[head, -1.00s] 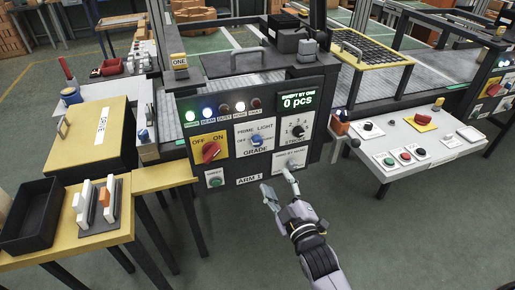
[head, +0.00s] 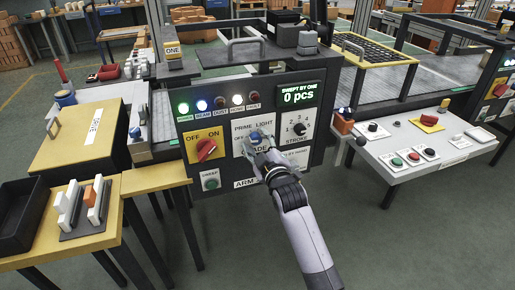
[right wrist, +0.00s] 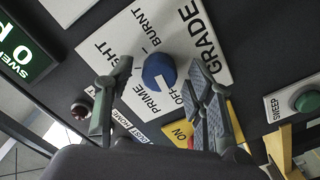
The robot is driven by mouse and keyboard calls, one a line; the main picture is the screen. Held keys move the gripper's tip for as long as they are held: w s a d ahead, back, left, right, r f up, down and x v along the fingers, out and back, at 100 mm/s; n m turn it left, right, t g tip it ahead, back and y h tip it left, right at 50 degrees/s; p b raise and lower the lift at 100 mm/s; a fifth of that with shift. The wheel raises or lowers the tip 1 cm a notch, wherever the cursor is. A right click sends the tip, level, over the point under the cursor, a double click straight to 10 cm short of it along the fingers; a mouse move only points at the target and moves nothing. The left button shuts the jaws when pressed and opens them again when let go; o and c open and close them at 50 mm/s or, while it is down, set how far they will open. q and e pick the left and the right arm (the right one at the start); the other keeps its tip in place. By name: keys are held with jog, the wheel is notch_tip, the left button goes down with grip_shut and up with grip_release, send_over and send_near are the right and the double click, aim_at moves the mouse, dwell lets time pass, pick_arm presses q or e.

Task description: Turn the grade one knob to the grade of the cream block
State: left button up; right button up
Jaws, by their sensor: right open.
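The blue grade one knob (right wrist: 159,70) sits on a white plate (right wrist: 125,45) marked PRIME, LIGHT, BURNT, OFF and GRADE. Its pale mark faces the PRIME and OFF side in the right wrist view. My right gripper (right wrist: 160,85) is open, one finger on each side of the knob; I cannot tell if they touch it. In the head view my right gripper (head: 260,146) covers much of the plate. Pale blocks (head: 73,196) and an orange one (head: 91,203) stand in a dark rack on the left table; I cannot tell which is the cream block. My left gripper is not in view.
The same panel has a red OFF/ON switch (head: 206,149), a black stroke knob (head: 299,129), a green sweep button (head: 211,184) and a row of lamps above. A white console (head: 440,138) stands to the right. Open floor lies in front.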

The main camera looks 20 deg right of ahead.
jog(key=shift+w, duration=0.15)
jog(key=c, duration=1.2)
jog(key=shift+o, duration=0.2)
